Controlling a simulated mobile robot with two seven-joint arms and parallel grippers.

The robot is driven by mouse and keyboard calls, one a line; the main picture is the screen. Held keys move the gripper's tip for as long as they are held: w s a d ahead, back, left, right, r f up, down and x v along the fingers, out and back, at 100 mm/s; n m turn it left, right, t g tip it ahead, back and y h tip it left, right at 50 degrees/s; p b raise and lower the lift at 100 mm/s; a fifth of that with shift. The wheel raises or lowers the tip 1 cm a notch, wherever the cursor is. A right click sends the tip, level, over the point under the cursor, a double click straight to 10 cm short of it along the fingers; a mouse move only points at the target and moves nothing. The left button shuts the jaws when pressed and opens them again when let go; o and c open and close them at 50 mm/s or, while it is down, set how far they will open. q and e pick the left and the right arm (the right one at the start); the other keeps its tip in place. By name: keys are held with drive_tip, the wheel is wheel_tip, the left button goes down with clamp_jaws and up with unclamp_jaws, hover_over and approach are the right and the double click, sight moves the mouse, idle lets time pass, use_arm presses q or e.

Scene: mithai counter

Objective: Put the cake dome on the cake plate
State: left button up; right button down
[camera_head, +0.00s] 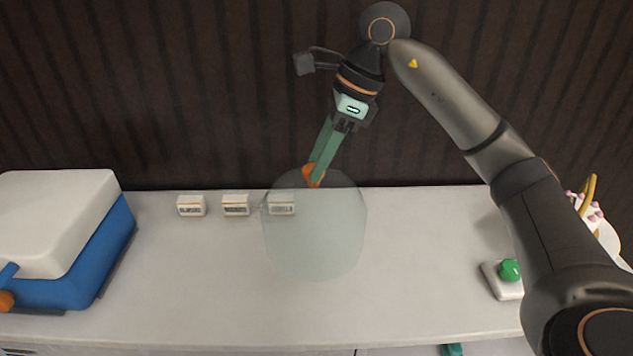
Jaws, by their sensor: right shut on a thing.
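The cake dome (315,238) is a pale, see-through cover with an orange knob (313,174) on top, in the middle of the head view. My right gripper (318,170) comes down from above with its green fingers shut on the knob. The dome hangs roughly upright; I cannot tell whether its lower rim touches the counter. No cake plate shows clearly through or below the dome. A white piece (607,237) with pink things on it is partly hidden behind my right arm; I cannot tell whether it is the plate. My left gripper is not in view.
A blue box with a white lid (60,215) stands at the left on the white counter (190,275). Several small label cards (192,206) line the back, one seen through the dome. A green button on a white base (502,281) is at the right. The counter's left middle is clear.

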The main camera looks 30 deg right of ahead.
drive_tip(key=w+f, duration=0.1)
drive_tip(key=f, duration=0.1)
drive_tip(key=w+d+f, duration=0.1)
drive_tip(key=f, duration=0.1)
drive_tip(key=shift+w+d, duration=0.2)
drive_tip(key=shift+w, duration=0.2)
drive_tip(key=f, duration=0.3)
drive_tip(key=shift+w+d+p, duration=0.2)
drive_tip(key=shift+w+p, duration=0.1)
drive_tip(key=shift+f, duration=0.45)
drive_tip(key=shift+f, duration=0.15)
drive_tip(key=shift+c, duration=2.1)
unclamp_jaws()
